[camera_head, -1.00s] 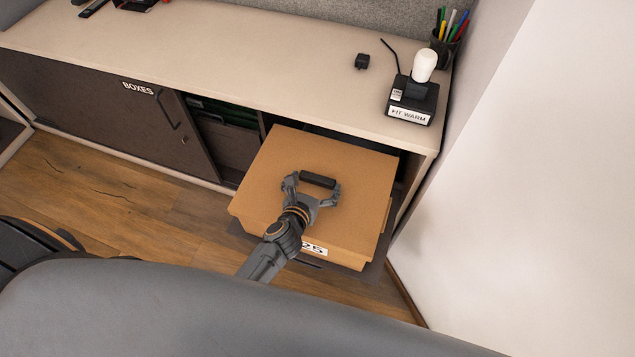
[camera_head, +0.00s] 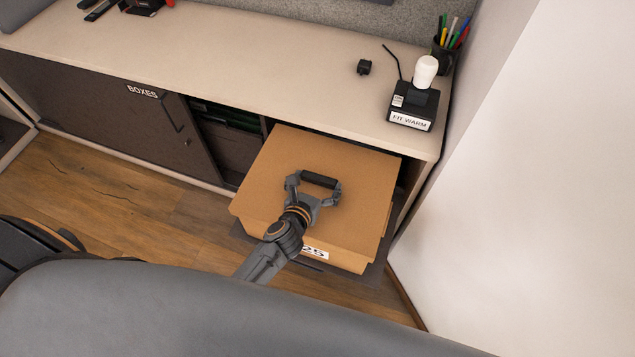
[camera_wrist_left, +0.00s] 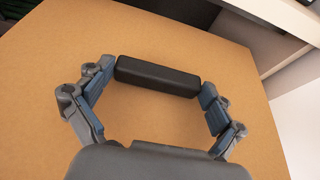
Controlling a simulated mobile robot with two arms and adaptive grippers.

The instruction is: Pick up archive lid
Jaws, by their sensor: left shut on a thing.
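The archive lid (camera_head: 350,160) is a flat tan board-like cover on the archive box (camera_head: 345,261), whose front label ends in "25". A dark bar handle (camera_head: 320,180) sits on top of the lid. My left gripper (camera_head: 316,188) is over the lid with its fingers at the two ends of the handle. In the left wrist view the handle (camera_wrist_left: 158,77) lies between the blue-padded fingers of the left gripper (camera_wrist_left: 150,95), and the tan lid (camera_wrist_left: 190,120) fills the background. The lid appears to rest on the box; I cannot tell any gap. My right gripper is not in view.
The box stands on a dark pulled-out shelf (camera_head: 372,275) under the pale cabinet top (camera_head: 250,70). A sliding door labelled "BOXES" (camera_head: 110,115) is at left. A lamp-like device labelled "FIT WARM" (camera_head: 412,105) and a pen cup (camera_head: 443,55) stand above. A white wall (camera_head: 520,200) closes the right side.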

